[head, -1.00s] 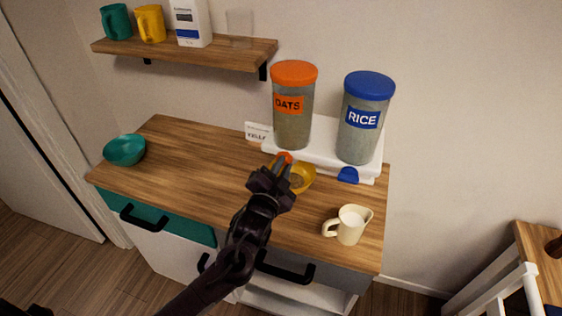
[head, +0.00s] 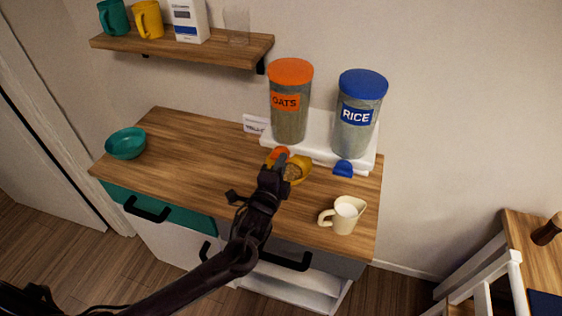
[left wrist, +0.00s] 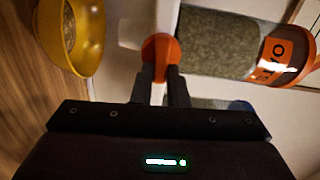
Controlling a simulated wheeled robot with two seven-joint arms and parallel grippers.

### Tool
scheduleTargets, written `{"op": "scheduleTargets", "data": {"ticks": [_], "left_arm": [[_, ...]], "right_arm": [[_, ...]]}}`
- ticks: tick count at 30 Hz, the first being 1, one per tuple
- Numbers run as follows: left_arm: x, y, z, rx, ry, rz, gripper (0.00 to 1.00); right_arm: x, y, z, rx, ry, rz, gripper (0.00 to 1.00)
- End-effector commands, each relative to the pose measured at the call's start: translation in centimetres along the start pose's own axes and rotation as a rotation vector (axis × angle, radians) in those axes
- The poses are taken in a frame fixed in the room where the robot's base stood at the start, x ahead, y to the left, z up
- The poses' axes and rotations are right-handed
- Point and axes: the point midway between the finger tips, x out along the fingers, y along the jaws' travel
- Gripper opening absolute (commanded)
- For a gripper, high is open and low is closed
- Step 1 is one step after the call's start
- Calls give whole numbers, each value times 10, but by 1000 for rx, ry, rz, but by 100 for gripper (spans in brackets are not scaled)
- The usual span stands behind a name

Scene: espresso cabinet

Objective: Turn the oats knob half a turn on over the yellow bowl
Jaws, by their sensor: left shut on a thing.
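The oats dispenser (head: 290,108) has an orange lid and an orange label and stands on a white base at the back of the counter. Its orange knob (left wrist: 160,50) shows between the fingers of my left gripper (left wrist: 160,82) in the left wrist view, and the gripper is shut on it. In the head view the left gripper (head: 278,160) partly covers the knob (head: 277,152). The yellow bowl (head: 299,166) sits below the oats dispenser, partly hidden by the gripper, with oat-coloured contents. It also shows in the left wrist view (left wrist: 88,35). My right gripper is not in view.
The rice dispenser (head: 358,112) with its blue knob (head: 343,168) stands to the right. A cream jug (head: 343,216) is at the counter's front right. A teal bowl (head: 126,143) is at the left end. A wooden shelf (head: 190,50) hangs above. The counter's left middle is clear.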

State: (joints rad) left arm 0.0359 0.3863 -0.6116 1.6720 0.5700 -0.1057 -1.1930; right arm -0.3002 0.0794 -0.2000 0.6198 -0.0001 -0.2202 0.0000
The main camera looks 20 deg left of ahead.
Motion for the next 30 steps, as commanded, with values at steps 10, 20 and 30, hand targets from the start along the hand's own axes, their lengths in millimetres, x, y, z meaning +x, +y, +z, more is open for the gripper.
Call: {"op": "scheduleTargets", "data": {"ticks": [10,20,30], "left_arm": [[0,0,0,47,1,0,0],[0,1,0,46,1,0,17],[0,1,0,45,0,0,35]], "right_arm": [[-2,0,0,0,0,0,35],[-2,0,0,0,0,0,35],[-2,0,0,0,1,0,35]]}}
